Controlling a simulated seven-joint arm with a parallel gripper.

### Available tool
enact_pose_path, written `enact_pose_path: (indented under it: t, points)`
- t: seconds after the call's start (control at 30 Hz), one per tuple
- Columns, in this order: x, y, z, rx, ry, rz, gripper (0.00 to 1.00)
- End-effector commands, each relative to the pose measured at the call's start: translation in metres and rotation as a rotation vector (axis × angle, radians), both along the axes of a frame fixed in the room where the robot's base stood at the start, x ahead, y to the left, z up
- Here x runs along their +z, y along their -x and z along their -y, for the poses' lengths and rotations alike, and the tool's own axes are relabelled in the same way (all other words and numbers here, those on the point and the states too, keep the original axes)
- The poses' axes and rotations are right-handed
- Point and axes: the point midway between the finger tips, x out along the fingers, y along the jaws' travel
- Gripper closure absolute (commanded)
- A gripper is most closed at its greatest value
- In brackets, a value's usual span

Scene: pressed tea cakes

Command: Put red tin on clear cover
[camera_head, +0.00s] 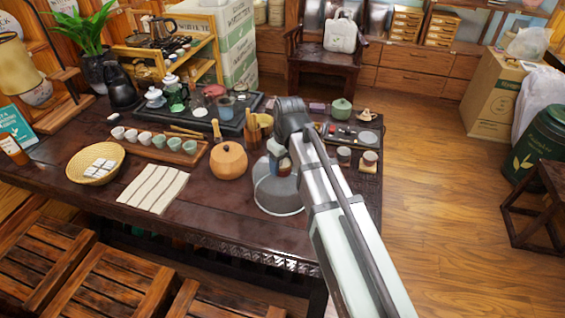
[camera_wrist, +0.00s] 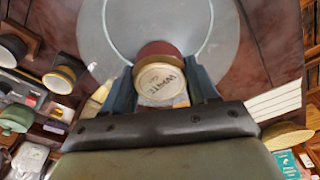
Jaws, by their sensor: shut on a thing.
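The red tin (camera_wrist: 159,50) shows in the wrist view with a dark red side and a cream, lettered end facing the camera. My gripper (camera_wrist: 160,76) is shut on it, with one dark finger on each side. The clear cover (camera_wrist: 105,40) is a large, greyish, see-through round shape just beyond the tin. In the head view the clear cover (camera_head: 277,203) stands on the dark table near its front edge, below my gripper (camera_head: 283,167). The tin is over the cover; I cannot tell whether they touch. My arm partly hides both.
A round wooden pot (camera_head: 228,161) stands left of the cover, with a pale striped cloth (camera_head: 153,188) and a woven basket (camera_head: 95,163) farther left. Small cups (camera_head: 369,158) stand to the right, behind my arm. A dark tray (camera_head: 205,115) of teaware lies behind.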

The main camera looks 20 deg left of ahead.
Motion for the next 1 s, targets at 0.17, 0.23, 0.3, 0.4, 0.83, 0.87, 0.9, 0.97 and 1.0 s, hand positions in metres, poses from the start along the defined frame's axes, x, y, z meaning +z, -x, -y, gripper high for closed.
enact_pose_path:
  t: [0.17,0.23,0.3,0.4,0.83,0.87,0.9,0.97,1.0]
  points:
    - [0.0,0.0,0.0,0.0,0.0,0.0,0.73]
    - [-0.002,0.0,0.0,0.0,0.0,0.0,0.73]
    - [-0.003,0.0,0.0,0.0,0.0,0.0,0.39]
    - [-0.003,0.0,0.0,0.0,0.0,0.0,0.29]
    - [-0.001,0.0,0.0,0.0,0.0,0.0,0.16]
    - [0.0,0.0,0.0,0.0,-0.001,0.001,0.16]
    - [0.003,0.0,0.0,0.0,0.0,0.001,0.16]
    - [0.007,0.0,0.0,0.0,-0.001,0.002,0.16]
    - [0.011,0.0,0.001,0.0,-0.001,0.002,0.16]
